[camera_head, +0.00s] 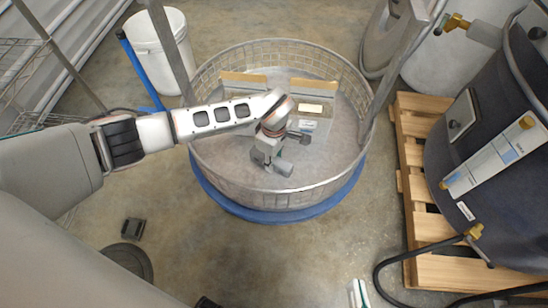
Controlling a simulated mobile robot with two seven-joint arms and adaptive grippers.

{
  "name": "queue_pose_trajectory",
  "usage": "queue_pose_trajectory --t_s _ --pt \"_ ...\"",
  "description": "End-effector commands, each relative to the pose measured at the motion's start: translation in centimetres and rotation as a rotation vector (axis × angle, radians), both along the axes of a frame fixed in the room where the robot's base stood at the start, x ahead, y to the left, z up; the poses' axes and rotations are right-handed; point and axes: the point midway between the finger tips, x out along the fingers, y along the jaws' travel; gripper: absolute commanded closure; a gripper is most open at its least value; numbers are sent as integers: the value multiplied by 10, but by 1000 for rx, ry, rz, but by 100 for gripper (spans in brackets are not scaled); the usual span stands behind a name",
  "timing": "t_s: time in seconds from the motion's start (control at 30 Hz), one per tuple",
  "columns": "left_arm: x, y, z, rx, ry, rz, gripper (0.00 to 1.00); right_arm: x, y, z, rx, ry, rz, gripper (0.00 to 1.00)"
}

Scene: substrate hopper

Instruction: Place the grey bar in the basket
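The basket (338,187) is a wide round container with wire-mesh sides and a flat grey floor, set on a blue ring. My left arm reaches in from the left, and my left gripper (276,160) is over the inside of the basket, near its front wall. The fingers are small and overlap grey parts, so I cannot tell whether they are open or shut. No grey bar can be made out clearly; grey pieces at the gripper blend with it. My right gripper cannot be identified in this view.
Tan-edged pieces (313,87) lie inside the basket. A white bucket (150,60) stands behind left, a wooden pallet (413,155) with a dark drum (490,120) at right. A small dark block (132,228) lies on the floor. The floor in front of the basket is mostly clear.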

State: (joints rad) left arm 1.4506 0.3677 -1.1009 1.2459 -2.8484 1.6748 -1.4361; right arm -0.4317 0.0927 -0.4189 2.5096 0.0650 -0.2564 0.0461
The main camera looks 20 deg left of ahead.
Motion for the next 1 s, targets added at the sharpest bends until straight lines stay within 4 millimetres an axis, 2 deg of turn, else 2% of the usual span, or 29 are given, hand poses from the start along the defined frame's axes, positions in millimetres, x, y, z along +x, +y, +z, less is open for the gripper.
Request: queue_pose_trajectory --t_s 0.33,0.47,0.6,0.8,1.0 --pt "0 0 0 0 0 -1 59 0 -1 0 -3 -1 3 100" --pt "1 0 9 0 -3 -2 59 1 -1 3 -6 -9 4 100" --pt "6 1 37 1 -14 -1 59 9 -7 15 -71 -45 20 100" --pt "7 1 83 2 -18 -1 59 17 -38 19 -274 -85 70 100" --pt "4 0 113 0 -12 -2 59 10 -43 8 -313 -60 82 100"
